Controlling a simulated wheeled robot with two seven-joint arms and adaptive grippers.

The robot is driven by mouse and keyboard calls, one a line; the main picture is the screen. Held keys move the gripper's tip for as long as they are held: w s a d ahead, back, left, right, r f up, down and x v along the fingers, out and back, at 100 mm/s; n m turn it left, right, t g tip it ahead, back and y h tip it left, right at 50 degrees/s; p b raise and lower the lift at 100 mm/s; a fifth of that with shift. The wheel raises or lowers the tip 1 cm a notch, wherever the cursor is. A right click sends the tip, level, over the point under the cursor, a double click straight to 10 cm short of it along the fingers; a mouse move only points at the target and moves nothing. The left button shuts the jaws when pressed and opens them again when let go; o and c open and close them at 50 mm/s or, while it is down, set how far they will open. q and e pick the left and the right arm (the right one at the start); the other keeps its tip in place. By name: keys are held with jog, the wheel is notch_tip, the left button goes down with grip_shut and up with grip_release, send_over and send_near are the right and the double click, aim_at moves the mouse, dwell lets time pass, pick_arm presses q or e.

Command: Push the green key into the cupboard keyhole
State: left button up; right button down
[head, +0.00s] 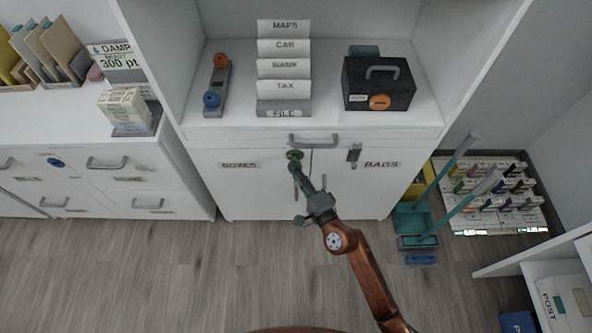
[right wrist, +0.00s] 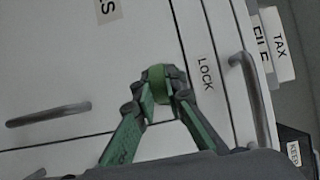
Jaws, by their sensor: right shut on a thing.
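The white cupboard (head: 350,195) has two doors, labelled BOXES and BAGS, under the desk top. The green key (head: 294,154) is at the upper inner corner of the BOXES door. My right gripper (head: 296,165) is shut on the key. In the right wrist view, the green fingers of my right gripper (right wrist: 158,92) close on both sides of the key's round green head (right wrist: 157,76), in front of the white door beside a LOCK label (right wrist: 205,72). The keyhole and the key's shaft are hidden, so I cannot tell how deep the key sits. My left gripper is not in view.
A drawer handle (head: 313,140) sticks out just above the doors. A grey fitting (head: 354,153) is on the BAGS door. A file rack (head: 284,105) and dark box (head: 378,84) stand on the desk. A teal dustpan (head: 411,220) is at right. Floor in front is clear.

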jog(key=shift+w, duration=1.1)
dwell(0.5)
jog(key=c, duration=1.8)
grip_release()
jog(key=o, duration=0.6)
jog(key=shift+c, duration=0.2)
jog(key=shift+p+v, duration=0.35)
jog(key=shift+v, duration=0.55)
jog(key=p+v, duration=0.1)
jog(key=v, duration=0.3)
jog(key=shift+s, duration=0.15)
